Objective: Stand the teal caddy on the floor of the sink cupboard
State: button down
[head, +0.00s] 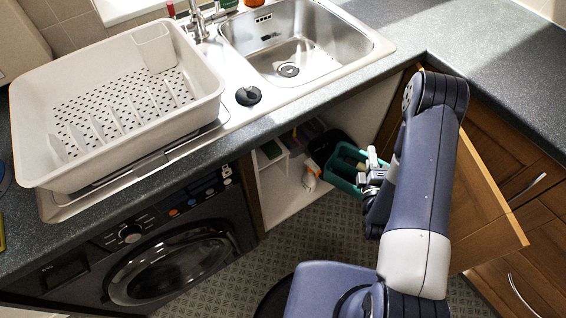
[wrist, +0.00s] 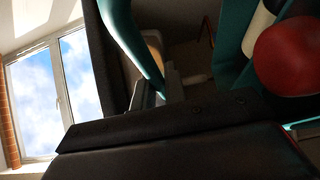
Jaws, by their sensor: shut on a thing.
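The teal caddy (head: 345,184) is at the right side of the open sink cupboard's mouth in the head view, partly hidden by my gripper and arm. My gripper (head: 373,170) is shut on the caddy's handle. In the wrist view the teal handle (wrist: 134,38) runs down to between the fingers, and a red round item (wrist: 288,58) shows in the caddy. The sink cupboard's pale floor (head: 284,205) shows left of the caddy. I cannot tell whether the caddy's base touches the floor.
Inside the cupboard, a white and orange bottle (head: 310,176), a dark item (head: 328,146) and a pale box (head: 268,160) stand left of the caddy. The open wooden door (head: 485,215) is right of my arm. A washing machine (head: 170,262) stands left. The cupboard floor's front is bare.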

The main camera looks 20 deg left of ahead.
aim_at(333, 178)
jog(key=a+f+n+g+y+b, duration=0.1)
jog(key=a+f+y+b, duration=0.1)
jog(key=a+f+b, duration=0.1)
jog(key=a+f+n+g+y+b, duration=0.1)
jog(key=a+f+n+y+b, duration=0.1)
jog(key=f+b, duration=0.3)
jog(key=a+f+n+y+b, duration=0.1)
jog(key=a+f+y+b, duration=0.1)
jog(key=f, duration=0.6)
jog(key=shift+a+f+n+g+y+b, duration=0.15)
jog(key=shift+a+n+g+y+b, duration=0.2)
jog(key=shift+a+b, duration=0.75)
jog(key=s+a+f+n+g+y+b, duration=0.1)
jog(key=a+f+n+g+y+b, duration=0.15)
jog(key=f+b, duration=0.4)
jog(key=s+a+f+n+g+y+b, duration=0.2)
jog(key=a+f+g+b, duration=0.1)
jog(key=f+b, duration=0.3)
jog(key=b+x, duration=0.2)
jog(key=x, duration=1.7)
notch_tip(333, 178, down, 12)
jog(key=b, duration=0.4)
jog(key=shift+d, duration=0.2)
jog(key=shift+f, duration=0.15)
jog(key=shift+f+b, duration=0.1)
jog(key=shift+b, duration=0.25)
jog(key=c, duration=1.5)
grip_release()
jog(key=shift+s, duration=0.1)
jog(key=shift+o, duration=0.2)
